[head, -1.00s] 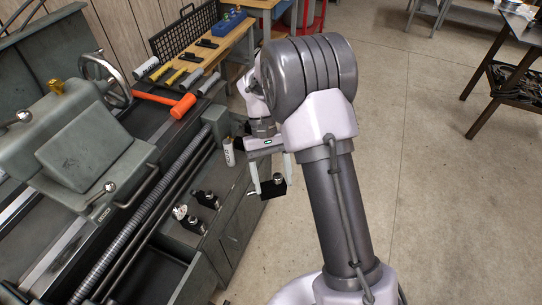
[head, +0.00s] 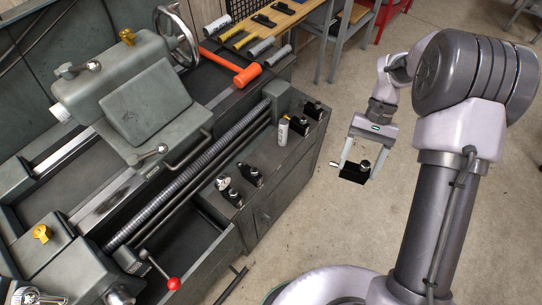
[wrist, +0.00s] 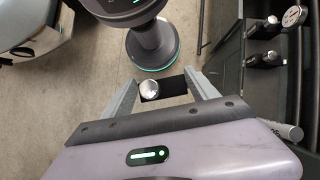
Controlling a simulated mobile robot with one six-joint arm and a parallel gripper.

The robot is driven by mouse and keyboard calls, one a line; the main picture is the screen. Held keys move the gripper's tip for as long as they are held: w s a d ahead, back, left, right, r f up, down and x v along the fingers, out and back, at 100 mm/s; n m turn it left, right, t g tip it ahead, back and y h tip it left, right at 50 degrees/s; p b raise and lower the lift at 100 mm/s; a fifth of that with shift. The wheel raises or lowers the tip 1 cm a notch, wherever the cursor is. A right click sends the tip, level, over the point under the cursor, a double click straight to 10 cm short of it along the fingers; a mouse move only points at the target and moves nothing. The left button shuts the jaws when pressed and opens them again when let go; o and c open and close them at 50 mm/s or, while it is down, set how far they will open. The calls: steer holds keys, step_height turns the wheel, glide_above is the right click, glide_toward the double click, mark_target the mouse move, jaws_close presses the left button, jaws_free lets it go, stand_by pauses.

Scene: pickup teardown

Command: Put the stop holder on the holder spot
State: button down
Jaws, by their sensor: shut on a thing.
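My gripper (head: 358,168) is shut on a small black block with a round silver knob and a short rod, which I take as the stop holder (head: 352,175). It hangs over open floor, to the right of the lathe cabinet and apart from it. In the wrist view the stop holder (wrist: 176,88) sits between both fingertips (wrist: 165,90). Similar black holders stand on the cabinet top (head: 275,165): two near its front (head: 250,175) and others near its far right corner (head: 313,111). I cannot make out a marked holder spot.
A white cylinder (head: 283,132) stands on the cabinet top near the far holders. An orange hammer (head: 245,75) lies on the lathe behind. An open drawer or tray with a red-knobbed lever (head: 173,283) is at the lower left. The concrete floor (head: 320,230) around my gripper is clear.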

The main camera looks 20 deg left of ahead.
steer(key=w+a+f+m+t+y+p, duration=0.1)
steer(key=w+a+m+y, duration=0.15)
steer(key=a, duration=0.45)
steer(key=w+a+f+m+t+y+p, duration=0.1)
steer(key=a+f+m+p, duration=0.1)
steer(key=a+m, duration=0.3)
steer(key=w+a+f+m+y+p, duration=0.1)
steer(key=a+m, duration=0.1)
steer(key=a, duration=0.6)
steer(key=m+t+y, duration=0.2)
steer(key=m+t, duration=0.3)
steer(key=m, duration=0.3)
glide_above(266, 162)
steer(key=shift+n+h, duration=0.25)
step_height(266, 162, down, 13)
steer(key=shift+r+b, duration=0.1)
steer(key=shift+b, duration=0.25)
steer(key=shift+f, duration=0.2)
steer(key=shift+c, duration=1.1)
jaws_free()
steer(key=shift+d, duration=0.1)
steer(key=shift+r, duration=0.1)
